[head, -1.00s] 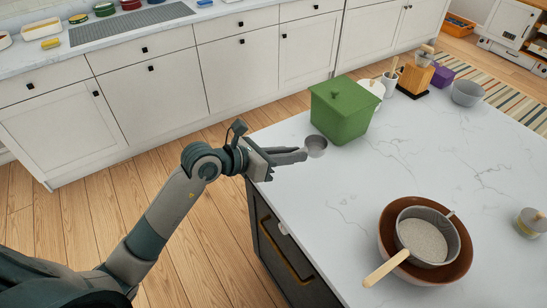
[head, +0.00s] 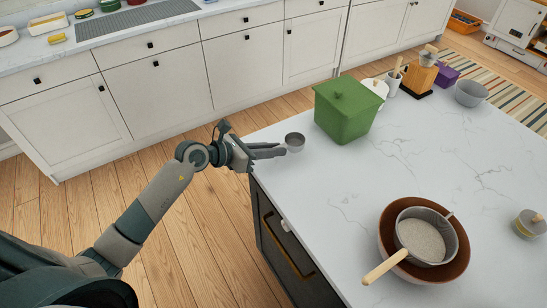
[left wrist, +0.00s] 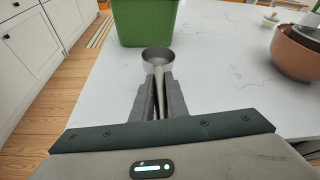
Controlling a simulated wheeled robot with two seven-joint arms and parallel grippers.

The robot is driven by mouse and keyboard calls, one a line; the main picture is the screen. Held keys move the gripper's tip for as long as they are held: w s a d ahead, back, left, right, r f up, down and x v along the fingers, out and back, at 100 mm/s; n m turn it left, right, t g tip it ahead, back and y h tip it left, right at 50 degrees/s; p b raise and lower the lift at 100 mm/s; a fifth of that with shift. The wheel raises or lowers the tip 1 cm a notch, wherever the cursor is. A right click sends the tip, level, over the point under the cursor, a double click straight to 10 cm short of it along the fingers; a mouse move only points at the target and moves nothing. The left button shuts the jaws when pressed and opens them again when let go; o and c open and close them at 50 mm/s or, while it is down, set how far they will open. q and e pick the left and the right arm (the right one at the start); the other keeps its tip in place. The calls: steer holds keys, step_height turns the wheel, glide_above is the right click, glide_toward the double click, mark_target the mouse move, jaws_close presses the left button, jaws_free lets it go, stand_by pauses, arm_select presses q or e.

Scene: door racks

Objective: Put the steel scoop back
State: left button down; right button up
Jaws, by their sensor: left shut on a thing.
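The steel scoop (head: 295,142) is a small round grey cup with a handle, close over the island's left edge in the head view. My left gripper (head: 268,151) is shut on its handle. The left wrist view shows the handle between the fingers (left wrist: 158,100) and the cup of the scoop (left wrist: 157,57) just past the fingertips, its open side up. I cannot tell whether the cup touches the counter. A green lidded box (head: 343,112) stands behind and to the right of the scoop. My right gripper is not in view.
The white marble island (head: 330,205) is clear in its middle. A brown bowl (head: 384,246) holding a grey pot (head: 445,258) of pale grains stands at front right. A white lidded pot, utensil crock, wooden block and grey bowl (head: 471,93) stand at the back.

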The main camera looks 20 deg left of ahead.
mark_target(273, 166)
arm_select(q)
step_height(273, 166, down, 3)
steer(key=shift+r+p, duration=0.1)
steer(key=shift+p, duration=0.4)
steer(key=shift+f, duration=0.45)
steer(key=shift+f, duration=0.2)
steer(key=c, duration=1.7)
jaws_free()
steer(key=shift+c, duration=0.2)
steer(key=shift+r, duration=0.1)
